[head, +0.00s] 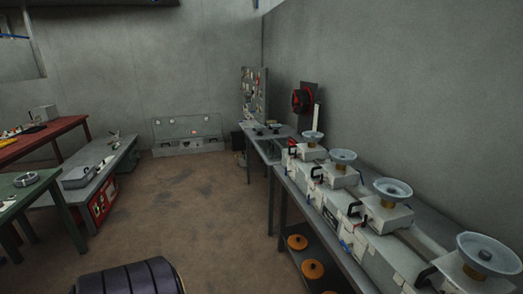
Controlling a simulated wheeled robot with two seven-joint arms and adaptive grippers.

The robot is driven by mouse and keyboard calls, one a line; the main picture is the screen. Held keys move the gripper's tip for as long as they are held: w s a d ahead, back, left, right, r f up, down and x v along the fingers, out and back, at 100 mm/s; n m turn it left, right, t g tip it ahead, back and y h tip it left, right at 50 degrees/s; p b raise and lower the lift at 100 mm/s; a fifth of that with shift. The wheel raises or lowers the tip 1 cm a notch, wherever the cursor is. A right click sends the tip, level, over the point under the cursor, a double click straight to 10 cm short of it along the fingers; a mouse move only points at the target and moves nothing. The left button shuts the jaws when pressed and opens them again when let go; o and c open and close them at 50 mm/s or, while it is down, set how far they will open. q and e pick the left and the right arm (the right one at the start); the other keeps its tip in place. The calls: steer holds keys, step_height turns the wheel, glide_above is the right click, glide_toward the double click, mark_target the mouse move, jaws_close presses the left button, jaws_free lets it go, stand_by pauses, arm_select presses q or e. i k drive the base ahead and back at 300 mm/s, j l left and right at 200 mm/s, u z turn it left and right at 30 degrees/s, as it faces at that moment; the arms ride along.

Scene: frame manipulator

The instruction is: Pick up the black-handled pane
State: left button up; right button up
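A long grey bench (273,180) runs along the right wall. It bears a row of several white box-like units with pale round dishes on top. Black handles show on the fronts of these units: one (354,208) is near the middle of the row and another (421,275) is at the near end. I cannot tell which handle belongs to a pane; no clear pane stands out. Neither of my grippers is in view.
Orange discs (313,269) lie on the shelf below the bench. A grey table (110,150), a red table (68,127) and a green table (45,187) stand at the left. A low grey panel (185,130) is at the back wall. The brown floor (180,200) between is clear.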

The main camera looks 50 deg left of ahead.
mark_target(273, 151)
steer(key=u, duration=1.6)
steer(key=i+j+u, duration=0.2)
steer(key=i, duration=0.25)
steer(key=i+u, duration=0.25)
steer(key=i, duration=0.2)
steer(key=i+u, duration=0.15)
steer(key=i, duration=0.65)
steer(key=i+j, duration=0.1)
steer(key=i, duration=0.7)
